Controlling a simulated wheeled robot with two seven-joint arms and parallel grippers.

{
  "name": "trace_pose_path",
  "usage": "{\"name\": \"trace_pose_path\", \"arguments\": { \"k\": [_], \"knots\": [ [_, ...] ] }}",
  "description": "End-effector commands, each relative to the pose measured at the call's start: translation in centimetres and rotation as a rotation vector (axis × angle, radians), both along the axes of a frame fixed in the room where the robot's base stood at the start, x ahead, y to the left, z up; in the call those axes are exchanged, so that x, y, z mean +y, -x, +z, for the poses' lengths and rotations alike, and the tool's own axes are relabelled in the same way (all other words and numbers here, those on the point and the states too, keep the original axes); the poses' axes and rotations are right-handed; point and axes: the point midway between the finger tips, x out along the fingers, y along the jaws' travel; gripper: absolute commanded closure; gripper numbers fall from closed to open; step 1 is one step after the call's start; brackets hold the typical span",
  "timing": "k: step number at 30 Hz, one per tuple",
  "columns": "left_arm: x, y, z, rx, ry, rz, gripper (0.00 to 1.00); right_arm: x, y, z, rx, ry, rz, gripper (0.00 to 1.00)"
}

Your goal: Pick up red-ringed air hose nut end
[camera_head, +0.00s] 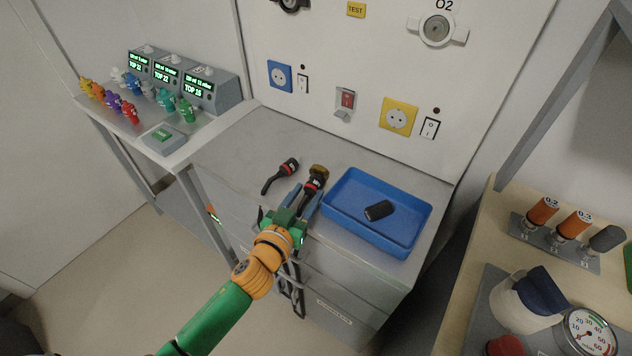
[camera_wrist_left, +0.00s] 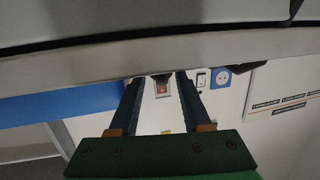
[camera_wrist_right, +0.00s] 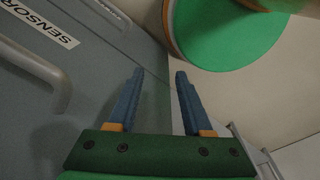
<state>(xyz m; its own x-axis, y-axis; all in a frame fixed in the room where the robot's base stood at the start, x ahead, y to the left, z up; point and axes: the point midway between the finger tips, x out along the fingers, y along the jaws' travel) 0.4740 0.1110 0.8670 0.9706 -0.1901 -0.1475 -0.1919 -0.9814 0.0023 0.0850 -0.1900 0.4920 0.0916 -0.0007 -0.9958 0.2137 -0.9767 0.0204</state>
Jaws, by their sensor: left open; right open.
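Two dark hose ends with red bands lie on the grey cabinet top. One (camera_head: 315,182) has a brownish-gold tip and lies left of the blue tray; the other (camera_head: 288,168) is black with a bent tail, further left. I cannot tell for sure which is the air hose nut end. My left gripper (camera_head: 296,214) is open at the near end of the gold-tipped one, its fingers pointing at it. In the left wrist view a small dark part (camera_wrist_left: 161,79) shows between the fingertips. My right gripper (camera_wrist_right: 159,78) is open and empty beside grey drawer fronts.
The blue tray (camera_head: 350,221) holds a black cylinder (camera_head: 379,210). The wall behind has sockets and switches. A side shelf at left carries displays and coloured figures. A wooden bench (camera_head: 464,259) at right holds a gauge, a mask-like part and orange connectors.

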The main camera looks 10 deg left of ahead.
Motion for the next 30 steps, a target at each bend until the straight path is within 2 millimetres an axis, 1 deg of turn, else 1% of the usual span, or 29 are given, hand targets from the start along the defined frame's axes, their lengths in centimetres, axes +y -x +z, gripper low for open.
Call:
{"name": "trace_pose_path", "arguments": {
  "k": [1, 4, 6, 11, 12, 14, 15, 17, 27, 30],
  "knots": [
    [-0.1, -1.0, 0.0, -0.002, -0.003, 0.001, 0.52, 0.0, 0.0, 0.1, 0.000, 0.000, 0.000, 0.50],
    [-0.4, -2.5, -0.4, 0.000, -0.001, 0.001, 0.52, 0.0, 0.0, -0.1, 0.000, -0.001, 0.000, 0.50],
    [-0.5, -2.9, -0.5, 0.000, -0.001, 0.000, 0.52, 0.1, 0.0, -0.1, 0.000, -0.001, 0.000, 0.50],
    [-0.5, -2.9, -0.5, 0.001, -0.001, 0.000, 0.52, 0.1, 0.0, -0.1, -0.001, -0.002, 0.000, 0.50],
    [-0.5, -2.8, -0.5, 0.001, -0.001, 0.000, 0.57, 0.2, 0.0, -0.1, 0.000, -0.003, -0.001, 0.50],
    [-0.5, -2.9, -0.5, 0.001, -0.001, 0.000, 0.74, 0.2, 0.0, -0.1, 0.000, -0.004, -0.001, 0.50],
    [-0.5, -2.8, -0.5, 0.001, -0.001, 0.001, 0.84, 0.3, 0.0, -0.1, 0.000, -0.004, -0.001, 0.50],
    [-0.5, -2.8, -0.5, 0.001, -0.001, 0.001, 1.00, 0.3, 0.0, -0.1, 0.000, -0.005, -0.002, 0.50],
    [-0.5, -2.8, -0.5, 0.000, -0.001, 0.001, 1.00, 0.3, 0.0, -0.1, -0.001, -0.005, -0.002, 0.50],
    [-0.5, -2.9, 0.1, -0.001, -0.001, 0.001, 1.00, 0.3, 0.0, 0.2, -0.001, -0.005, -0.002, 0.50]
  ]
}}
